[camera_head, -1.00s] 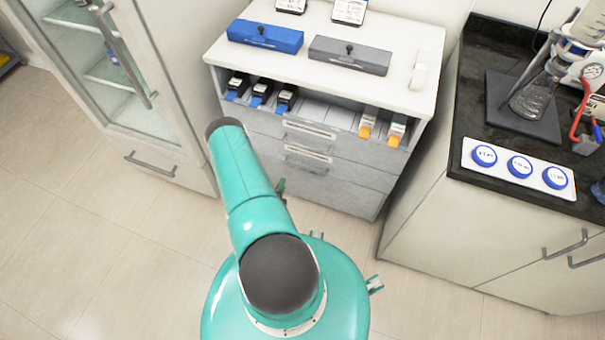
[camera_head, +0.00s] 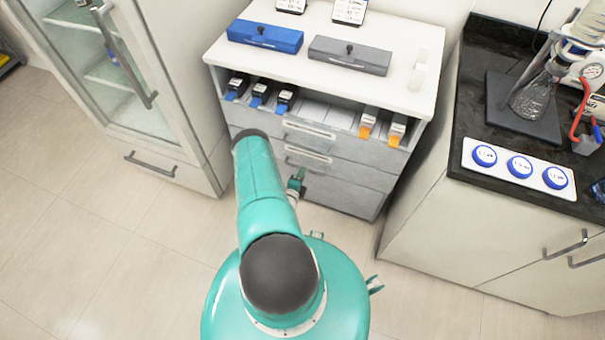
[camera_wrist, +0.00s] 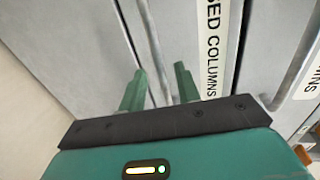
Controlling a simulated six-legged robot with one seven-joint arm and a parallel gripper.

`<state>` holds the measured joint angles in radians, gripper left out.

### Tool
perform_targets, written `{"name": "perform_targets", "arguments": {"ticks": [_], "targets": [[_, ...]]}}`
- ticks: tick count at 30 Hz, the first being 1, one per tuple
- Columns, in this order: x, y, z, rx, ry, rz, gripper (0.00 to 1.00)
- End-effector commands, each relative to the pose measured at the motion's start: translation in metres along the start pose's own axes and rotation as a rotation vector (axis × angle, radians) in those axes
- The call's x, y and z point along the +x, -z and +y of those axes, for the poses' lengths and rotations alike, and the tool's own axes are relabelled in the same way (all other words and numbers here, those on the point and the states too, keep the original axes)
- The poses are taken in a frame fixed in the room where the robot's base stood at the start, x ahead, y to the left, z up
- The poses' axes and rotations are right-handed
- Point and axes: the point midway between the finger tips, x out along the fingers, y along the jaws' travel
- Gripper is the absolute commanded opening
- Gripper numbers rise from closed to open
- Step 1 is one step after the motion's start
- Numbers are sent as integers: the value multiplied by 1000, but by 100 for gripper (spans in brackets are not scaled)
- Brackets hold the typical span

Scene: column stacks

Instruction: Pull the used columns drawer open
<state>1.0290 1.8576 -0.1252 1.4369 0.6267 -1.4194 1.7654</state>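The used columns drawer (camera_wrist: 185,25) is a grey front whose label, partly cut off, reads "…SED COLUMNS" (camera_wrist: 212,45) in the wrist view. Its bar handle (camera_wrist: 150,45) runs beside the label. My gripper (camera_wrist: 160,72) shows two green fingers spread apart, with the handle bar in line with the gap between them. I cannot tell whether the fingers touch it. In the head view, the gripper (camera_head: 298,180) is small beside my arm, just in front of the cabinet's lower drawers. The drawer fronts look flush and closed.
Another handle (camera_wrist: 300,60) and label lie at the right in the wrist view. The white cabinet top (camera_head: 395,85) holds a blue box (camera_head: 265,36) and a grey box (camera_head: 350,55). A glass-door cabinet (camera_head: 115,90) stands left, a black counter (camera_head: 475,95) right. Floor is clear.

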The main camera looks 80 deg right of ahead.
Motion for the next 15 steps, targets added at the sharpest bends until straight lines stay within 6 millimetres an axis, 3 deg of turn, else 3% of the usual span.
{"name": "perform_targets", "arguments": {"ticks": [4,12,13,15], "targets": [[12,0,0,0,0,1,33],[14,0,0,-1,0,0,33],[14,0,0,-1,0,1,31],[14,0,0,-1,0,0,17]]}}
